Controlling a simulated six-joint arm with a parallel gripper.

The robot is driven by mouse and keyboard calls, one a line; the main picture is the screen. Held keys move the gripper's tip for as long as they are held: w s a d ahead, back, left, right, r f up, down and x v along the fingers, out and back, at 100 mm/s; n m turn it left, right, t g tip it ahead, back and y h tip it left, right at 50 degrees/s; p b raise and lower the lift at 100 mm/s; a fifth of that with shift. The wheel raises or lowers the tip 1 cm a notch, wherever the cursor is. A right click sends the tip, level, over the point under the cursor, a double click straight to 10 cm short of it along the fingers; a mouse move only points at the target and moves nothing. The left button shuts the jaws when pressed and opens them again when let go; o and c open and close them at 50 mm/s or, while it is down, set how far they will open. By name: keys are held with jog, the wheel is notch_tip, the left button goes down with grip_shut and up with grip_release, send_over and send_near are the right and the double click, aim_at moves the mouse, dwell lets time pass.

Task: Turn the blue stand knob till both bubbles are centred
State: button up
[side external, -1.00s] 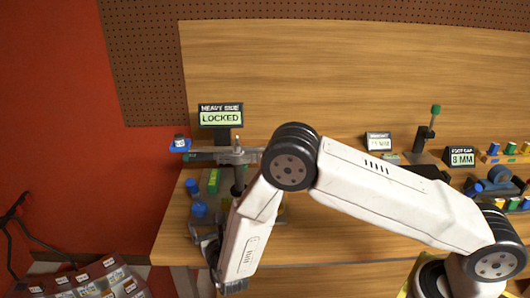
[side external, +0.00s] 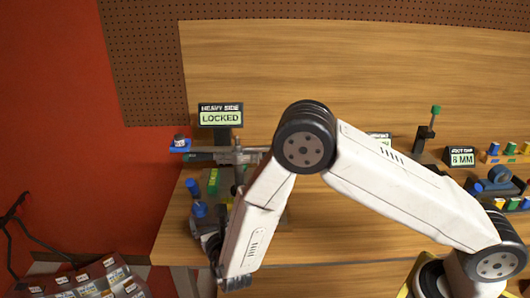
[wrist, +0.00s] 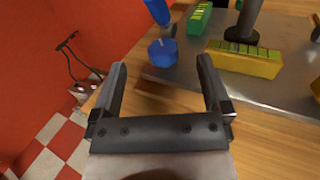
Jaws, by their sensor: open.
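The round blue stand knob (wrist: 162,53) sits at the near left corner of the grey stand plate (wrist: 185,76); it also shows in the side view (side external: 199,209). A second blue part (wrist: 157,11) stands behind it. A green level (wrist: 199,17) and a yellow level (wrist: 244,59) lie on the plate; their bubbles are too small to read. In the side view the green level (side external: 213,181) shows, while my forearm hides part of the plate. My gripper (wrist: 161,64) is open and empty, its fingers apart on either side of the knob in the picture, not visibly touching it.
A dark post (wrist: 246,18) rises from the plate behind the yellow level. A sign reading "HEAVY SIDE LOCKED" (side external: 220,115) stands behind the stand. Another sign reads "8 MM" (side external: 462,157) at the right. The table's left edge is close to the knob.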

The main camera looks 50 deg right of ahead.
notch_tip(320, 180, up, 10)
jog(key=d+f+m+g+h, duration=0.15)
jog(key=d+m+g, duration=0.3)
jog(key=m, duration=0.55)
jog(key=d+f+m+g+h, duration=0.1)
jog(key=d+m+g+h, duration=0.15)
jog(key=m+g, duration=0.55)
jog(key=w+a+r+m+y, duration=0.1)
jog(key=w+a+m+y, duration=0.25)
jog(key=m, duration=0.55)
jog(key=w+a+r+m+y, duration=0.2)
jog(key=m+y, duration=0.3)
jog(key=m, duration=0.4)
jog(key=f, duration=0.5)
jog(key=shift+s+d+f, duration=0.1)
jog(key=shift+d, duration=0.1)
